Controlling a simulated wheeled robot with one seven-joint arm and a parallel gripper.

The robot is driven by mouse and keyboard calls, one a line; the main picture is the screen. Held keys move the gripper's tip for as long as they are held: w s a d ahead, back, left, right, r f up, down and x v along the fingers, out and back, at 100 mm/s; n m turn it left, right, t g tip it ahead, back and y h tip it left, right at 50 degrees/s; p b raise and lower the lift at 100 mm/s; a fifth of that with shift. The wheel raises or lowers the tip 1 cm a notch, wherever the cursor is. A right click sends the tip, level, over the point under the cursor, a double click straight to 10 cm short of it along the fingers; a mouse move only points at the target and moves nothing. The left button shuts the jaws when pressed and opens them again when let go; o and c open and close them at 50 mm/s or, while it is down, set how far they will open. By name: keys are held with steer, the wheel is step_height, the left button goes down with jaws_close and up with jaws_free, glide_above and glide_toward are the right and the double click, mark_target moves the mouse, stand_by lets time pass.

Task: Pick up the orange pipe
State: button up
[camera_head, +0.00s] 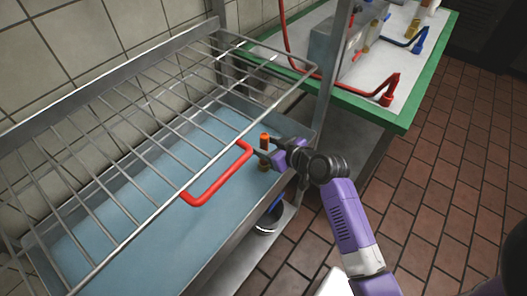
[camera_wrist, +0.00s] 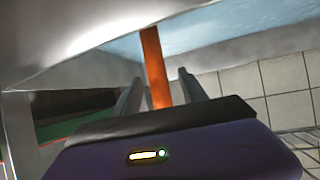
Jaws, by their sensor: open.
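The orange pipe (camera_head: 264,140) is a short, thin, upright-looking cylinder at the right end of the blue-bottomed metal basin. Its middle is partly hidden by my gripper (camera_head: 267,155), which reaches in from the right. In the wrist view the orange pipe (camera_wrist: 153,60) runs between the two grey fingers of my gripper (camera_wrist: 159,78). The fingers are open, with a visible gap beside the pipe on the right. I cannot tell whether either finger touches it.
A wire rack (camera_head: 130,130) hangs over the basin (camera_head: 150,225), with a bent red pipe (camera_head: 217,178) at its front edge, close left of my gripper. A metal post (camera_head: 330,75) stands behind. A green-edged table (camera_head: 400,122) holds red and blue pipes.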

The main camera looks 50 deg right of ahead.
steer(key=x, duration=0.4)
steer(key=shift+w, duration=0.1)
steer(key=shift+c, duration=0.4)
jaws_close()
